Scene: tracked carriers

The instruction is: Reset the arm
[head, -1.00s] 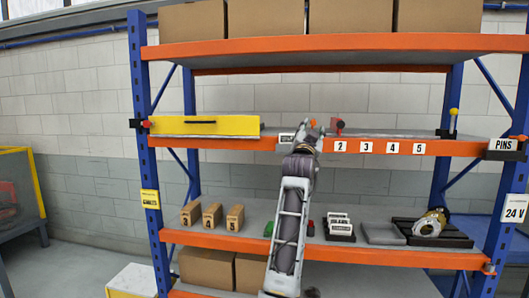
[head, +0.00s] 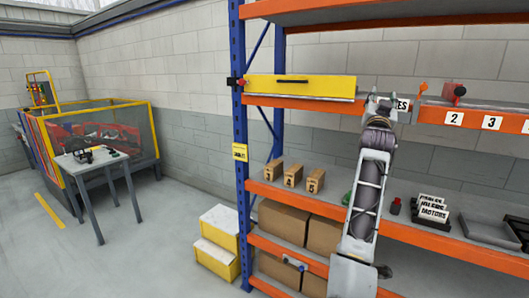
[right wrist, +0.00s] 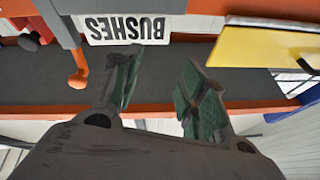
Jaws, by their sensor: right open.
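My right gripper (head: 384,104) is in front of the orange middle shelf edge, partly covering the BUSHES label. In the right wrist view it (right wrist: 160,95) is open, with green finger pads and nothing between them. The BUSHES label (right wrist: 126,28) appears upside down there, just beyond one fingertip; its end also shows in the head view (head: 402,104). Whether a finger touches the label or shelf cannot be told. My left gripper is out of view.
A yellow panel (head: 300,87) sits on the middle shelf, left of my right gripper. Numbered boxes (head: 293,175) and a black label holder (head: 430,213) stand on the lower shelf. A grey table (head: 92,166) and fenced cell are far left, with open floor before them.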

